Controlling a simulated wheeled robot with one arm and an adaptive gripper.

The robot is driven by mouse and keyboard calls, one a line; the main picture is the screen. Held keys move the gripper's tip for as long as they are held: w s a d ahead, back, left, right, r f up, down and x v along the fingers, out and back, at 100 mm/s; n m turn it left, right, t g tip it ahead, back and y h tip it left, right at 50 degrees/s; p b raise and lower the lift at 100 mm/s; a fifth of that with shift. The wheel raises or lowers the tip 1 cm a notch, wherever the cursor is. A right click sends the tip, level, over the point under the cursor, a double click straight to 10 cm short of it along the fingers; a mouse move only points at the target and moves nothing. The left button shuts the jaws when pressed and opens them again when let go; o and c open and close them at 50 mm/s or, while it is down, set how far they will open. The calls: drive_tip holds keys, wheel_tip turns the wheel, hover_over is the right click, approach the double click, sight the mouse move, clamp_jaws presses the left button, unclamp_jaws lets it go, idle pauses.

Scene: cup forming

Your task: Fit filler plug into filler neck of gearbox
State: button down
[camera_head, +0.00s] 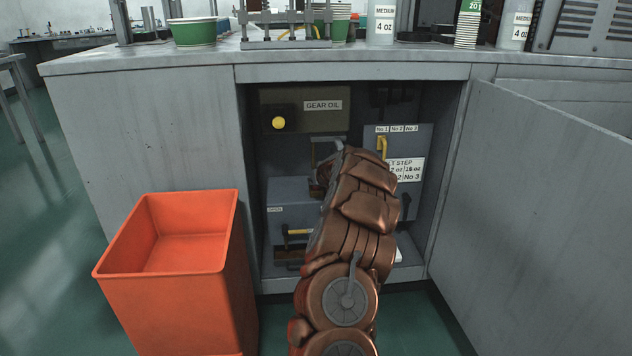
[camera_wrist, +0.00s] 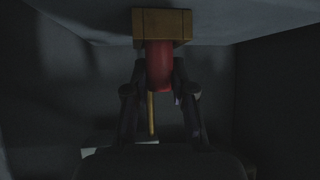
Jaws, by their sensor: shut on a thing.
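In the wrist view, my gripper (camera_wrist: 160,78) is shut on a red rounded piece, which I take for the filler plug (camera_wrist: 159,60). A square brass-coloured block (camera_wrist: 162,25) lies directly beyond the red piece, against a grey surface. The red piece meets the block in the picture; I cannot tell whether it is part of it, touching it or seated in it. In the head view, my gripper (camera_head: 325,160) is inside the open cabinet, partly behind my arm, and the plug is hidden. I cannot tell for sure which grey housing is the gearbox, nor identify the filler neck.
The cabinet holds a tank labelled GEAR OIL (camera_head: 305,118) with a yellow round cap, a lower grey box (camera_head: 290,196) and a labelled grey panel (camera_head: 415,145). An open door (camera_head: 530,210) stands right; an orange bin (camera_head: 190,290) stands left. Cups and bottles line the counter.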

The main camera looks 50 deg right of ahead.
drive_tip(key=shift+f, duration=0.2)
drive_tip(key=c, duration=1)
unclamp_jaws()
drive_tip(key=shift+r, duration=0.4)
drive_tip(key=shift+s+a+r+p, duration=0.15)
drive_tip(key=shift+s+r+p, duration=0.1)
drive_tip(key=shift+s+p, duration=0.1)
drive_tip(key=shift+p+v, duration=1.8)
drive_tip(key=shift+v, duration=3.65)
drive_tip(key=shift+a+f, duration=0.1)
drive_tip(key=shift+a, duration=0.05)
